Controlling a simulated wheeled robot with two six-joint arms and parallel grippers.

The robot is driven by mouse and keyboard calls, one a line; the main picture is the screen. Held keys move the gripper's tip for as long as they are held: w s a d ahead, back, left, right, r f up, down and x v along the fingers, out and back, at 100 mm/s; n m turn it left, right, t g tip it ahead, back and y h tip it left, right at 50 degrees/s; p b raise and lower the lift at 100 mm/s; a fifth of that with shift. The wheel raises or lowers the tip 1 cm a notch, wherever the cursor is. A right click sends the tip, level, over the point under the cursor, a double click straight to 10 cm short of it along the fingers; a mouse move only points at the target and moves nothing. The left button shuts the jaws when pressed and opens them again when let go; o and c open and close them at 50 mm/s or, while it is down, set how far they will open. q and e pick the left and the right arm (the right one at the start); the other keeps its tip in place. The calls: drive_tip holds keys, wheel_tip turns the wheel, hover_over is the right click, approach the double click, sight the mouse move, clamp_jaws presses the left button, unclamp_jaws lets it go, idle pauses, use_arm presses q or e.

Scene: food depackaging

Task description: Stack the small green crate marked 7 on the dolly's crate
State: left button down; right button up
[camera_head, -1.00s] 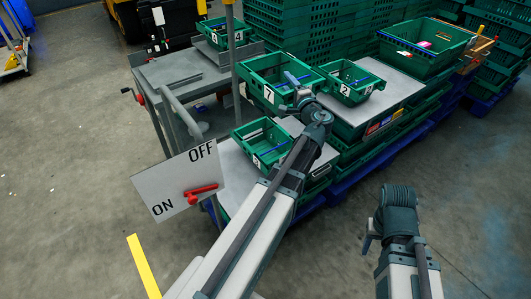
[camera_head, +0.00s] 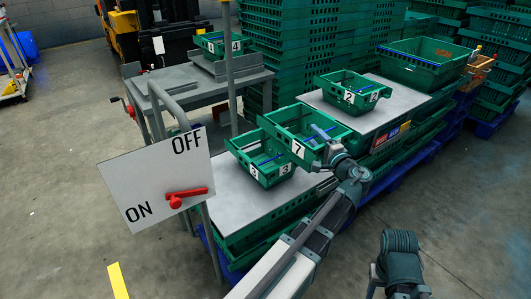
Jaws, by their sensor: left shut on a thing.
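The small green crate marked 7 (camera_head: 297,149) is held at its near right side by my left gripper (camera_head: 326,158), shut on its rim. The crate looks raised. It overlaps the small green crate marked 3 (camera_head: 281,172) in the head view; I cannot tell whether they touch. Crate 3 stands on a grey board (camera_head: 232,190) over larger green crates. Blue dollies (camera_head: 374,186) show under the crate stacks; I cannot tell which crate is the dolly's crate. My right arm shows at the bottom right; its fingertips are not clear.
A green crate marked 2 (camera_head: 349,97) stands on another grey board (camera_head: 402,93) behind. A crate marked 4 (camera_head: 236,46) sits on the grey bench (camera_head: 160,84). The ON/OFF sign (camera_head: 150,165) and grey posts stand left. Tall green stacks fill the back. Floor at right is open.

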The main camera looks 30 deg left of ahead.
sight(272, 137)
use_arm(q)
drive_tip(key=a, duration=0.5)
drive_tip(key=a+f+b, duration=0.1)
drive_tip(key=a, duration=1)
drive_tip(key=shift+s+f, duration=0.25)
drive_tip(key=shift+s, duration=0.1)
wheel_tip(272, 137, down, 4)
drive_tip(key=b, duration=0.4)
drive_tip(key=shift+r, duration=0.3)
drive_tip(key=shift+c, duration=1.1)
unclamp_jaws()
drive_tip(key=v, duration=1.2)
